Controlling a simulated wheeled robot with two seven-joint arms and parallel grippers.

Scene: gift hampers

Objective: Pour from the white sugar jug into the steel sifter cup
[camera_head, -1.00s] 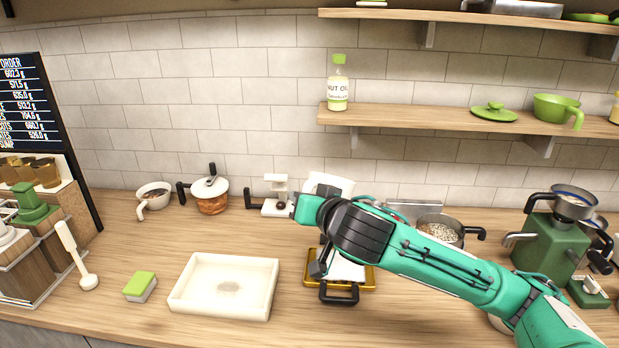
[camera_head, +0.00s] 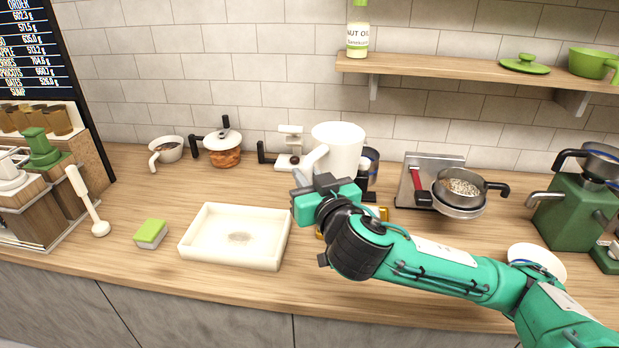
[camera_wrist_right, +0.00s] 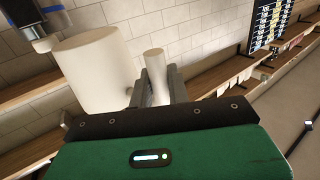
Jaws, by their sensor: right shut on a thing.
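The white jug (camera_head: 341,142) stands out near the middle of the head view, with its handle (camera_head: 314,158) toward the left. My right gripper (camera_head: 312,180) is shut on this handle. In the right wrist view, the handle (camera_wrist_right: 155,70) is between the fingers and the jug body (camera_wrist_right: 95,72) is to their left. The jug looks roughly upright; its contents are hidden. A steel cup (camera_head: 371,158), apparently the sifter cup, is partly hidden behind the jug. A steel cylinder, likely the same cup, shows at the top left of the wrist view (camera_wrist_right: 32,14). My left gripper is out of view.
A pale tray (camera_head: 203,252) and a green-topped sponge (camera_head: 151,233) lie left of my arm. A pan of grains (camera_head: 462,188) and a green machine (camera_head: 570,215) are on the right. A shelf (camera_head: 470,67) runs above.

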